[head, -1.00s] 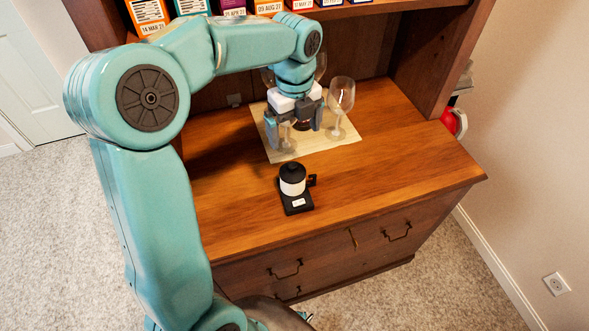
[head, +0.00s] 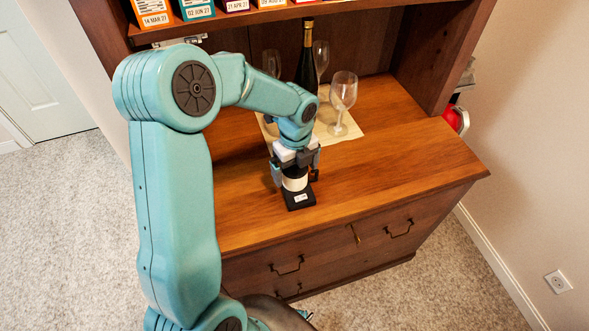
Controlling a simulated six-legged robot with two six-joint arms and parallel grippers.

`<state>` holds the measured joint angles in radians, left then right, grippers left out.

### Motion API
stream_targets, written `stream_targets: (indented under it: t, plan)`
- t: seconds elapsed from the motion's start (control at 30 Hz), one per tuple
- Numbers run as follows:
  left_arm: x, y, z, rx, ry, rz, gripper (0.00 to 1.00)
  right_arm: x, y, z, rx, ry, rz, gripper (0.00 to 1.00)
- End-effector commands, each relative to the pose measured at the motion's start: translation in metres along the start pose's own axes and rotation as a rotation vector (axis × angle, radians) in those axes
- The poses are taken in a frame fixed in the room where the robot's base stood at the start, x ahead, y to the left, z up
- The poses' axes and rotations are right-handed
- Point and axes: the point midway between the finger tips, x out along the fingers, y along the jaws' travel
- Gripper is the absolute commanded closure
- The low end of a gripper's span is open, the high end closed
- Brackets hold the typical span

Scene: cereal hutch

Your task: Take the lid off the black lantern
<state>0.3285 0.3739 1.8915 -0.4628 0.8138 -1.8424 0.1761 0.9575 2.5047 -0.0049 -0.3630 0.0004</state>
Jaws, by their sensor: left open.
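The lantern (head: 294,183), with a white band around its middle, stands upright on a black base (head: 299,200) with a small white label, near the front of the wooden counter. My left gripper (head: 295,177) points down over the lantern's top, with its fingers apart on either side. The black lid is hidden by the gripper, and I cannot tell whether the fingers touch it. Part of the black handle shows at the lantern's right.
Behind my left gripper stand a dark bottle (head: 306,62) and wine glasses, one clear glass (head: 343,95) at the right on a pale mat (head: 350,131). Shelves with colored boxes (head: 152,12) hang above. The counter's right side (head: 420,160) is clear.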

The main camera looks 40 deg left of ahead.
Motion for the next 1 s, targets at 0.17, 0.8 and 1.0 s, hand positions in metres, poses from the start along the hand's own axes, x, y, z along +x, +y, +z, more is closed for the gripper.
stream_targets:
  t: [0.17, 0.8, 1.0]
  plan:
    - [0.000, 0.000, 0.000, 0.000, 0.000, 0.000, 0.02, 0.000, 0.000, 0.000, 0.000, 0.000, 0.000, 0.57]
    - [-0.013, 0.000, 0.000, 0.000, -0.001, -0.002, 0.56, -0.002, -0.001, 0.000, 0.000, 0.000, 0.000, 0.57]
    - [-0.051, -0.001, 0.000, -0.001, -0.003, -0.005, 0.56, -0.005, -0.002, 0.000, 0.000, 0.000, 0.000, 0.57]
